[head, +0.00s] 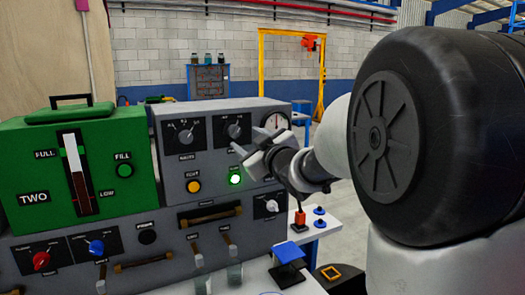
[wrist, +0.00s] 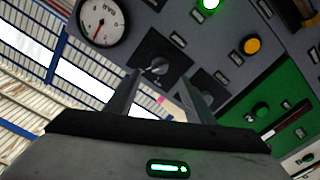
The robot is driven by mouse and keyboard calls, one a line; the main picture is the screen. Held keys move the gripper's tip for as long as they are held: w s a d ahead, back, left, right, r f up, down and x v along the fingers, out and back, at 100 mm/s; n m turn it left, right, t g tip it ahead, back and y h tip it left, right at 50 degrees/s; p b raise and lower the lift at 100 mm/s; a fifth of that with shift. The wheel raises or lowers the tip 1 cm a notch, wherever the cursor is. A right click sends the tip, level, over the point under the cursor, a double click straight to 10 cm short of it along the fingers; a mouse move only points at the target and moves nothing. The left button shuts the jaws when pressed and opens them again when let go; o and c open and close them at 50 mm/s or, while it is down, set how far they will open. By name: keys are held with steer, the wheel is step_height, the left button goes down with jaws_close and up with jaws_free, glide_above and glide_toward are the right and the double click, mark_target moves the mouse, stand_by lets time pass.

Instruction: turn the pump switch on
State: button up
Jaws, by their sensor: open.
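Two rotary switches on dark plates sit at the top of the grey panel: a left one (head: 184,135) and a right one (head: 235,130). Their small labels are hard to read, so I cannot tell which is the pump switch. My gripper (head: 250,143) is open and empty in front of the panel's upper right. In the wrist view, the right switch's knob (wrist: 157,66) shows just beyond and between the fingertips (wrist: 159,78), apparently not touched. The left switch (wrist: 210,98) is partly hidden behind a finger.
A pressure gauge (head: 276,122) sits beside the right switch. Below are a lit green button (head: 235,178), a yellow button (head: 193,186) and another knob (head: 271,206). A green unit (head: 135,150) stands at left. Levers and handles stick out low on the panel.

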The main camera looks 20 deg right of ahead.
steer(key=s+d, duration=0.1)
steer(key=s, duration=0.8)
steer(key=shift+d, duration=0.4)
steer(key=shift+s, duration=0.1)
steer(key=s+d+f+m+g+h, duration=0.3)
steer(key=s+f+m+g+h, duration=0.3)
steer(key=s, duration=0.5)
steer(key=s+a+f+m+g+y, duration=0.1)
steer(key=s+a+f+g, duration=0.15)
steer(key=s, duration=0.35)
steer(key=s+a+f+g+y+p, duration=0.1)
steer(key=s+a+f+g, duration=0.15)
steer(key=s, duration=0.25)
steer(key=s+a+f+m+g+y, duration=0.1)
steer(key=s+a+f, duration=0.1)
steer(key=s+f, duration=0.3)
step_height(320, 180, up, 15)
steer(key=p, duration=1.4)
steer(key=shift+s+d+r, duration=0.2)
steer(key=shift+s+d, duration=0.05)
steer(key=shift+s, duration=0.1)
